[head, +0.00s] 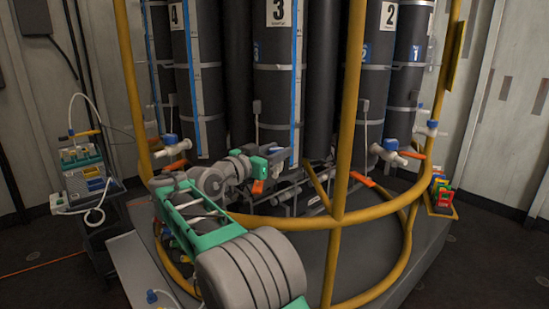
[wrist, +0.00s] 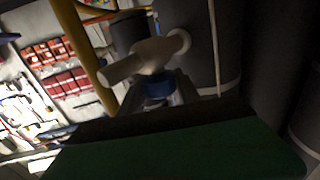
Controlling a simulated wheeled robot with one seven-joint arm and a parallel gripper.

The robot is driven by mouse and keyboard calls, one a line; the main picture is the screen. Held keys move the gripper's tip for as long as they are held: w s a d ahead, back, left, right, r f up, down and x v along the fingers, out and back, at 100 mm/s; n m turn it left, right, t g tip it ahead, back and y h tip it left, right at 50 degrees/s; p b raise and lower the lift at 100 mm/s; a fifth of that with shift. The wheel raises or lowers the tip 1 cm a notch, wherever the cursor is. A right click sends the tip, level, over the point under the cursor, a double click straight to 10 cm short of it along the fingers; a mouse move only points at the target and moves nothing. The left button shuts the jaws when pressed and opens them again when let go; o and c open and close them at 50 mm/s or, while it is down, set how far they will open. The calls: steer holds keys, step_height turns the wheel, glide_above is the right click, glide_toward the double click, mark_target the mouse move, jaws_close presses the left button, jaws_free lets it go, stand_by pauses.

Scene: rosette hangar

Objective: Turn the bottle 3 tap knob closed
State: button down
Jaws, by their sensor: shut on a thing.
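Bottle 3 (head: 278,90) is a tall black cylinder with a "3" label, in the middle of the head view. Its tap is at its lower end, mostly hidden by my gripper (head: 268,155) in that view. In the wrist view the white tap body (wrist: 150,62) shows with its blue knob (wrist: 157,88) below it. My gripper (wrist: 158,98) has its fingers on both sides of the blue knob and is shut on it. The knob's exact turn angle cannot be told.
A yellow rail frame (head: 345,130) stands close around the bottles and my arm. Taps of bottle 4 (head: 173,146) and bottle 2 (head: 392,151) stick out at either side. A tool rack (head: 85,175) is at the left.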

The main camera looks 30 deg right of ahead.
steer(key=shift+d+f+m+g, duration=0.1)
steer(key=shift+m+g, duration=0.4)
steer(key=shift+g, duration=0.3)
steer(key=c, duration=1.3)
jaws_free()
steer(key=shift+o, duration=0.9)
steer(key=shift+s+d, duration=0.1)
steer(key=shift+d, duration=0.1)
steer(key=shift+o, duration=1.3)
steer(key=shift+a, duration=0.2)
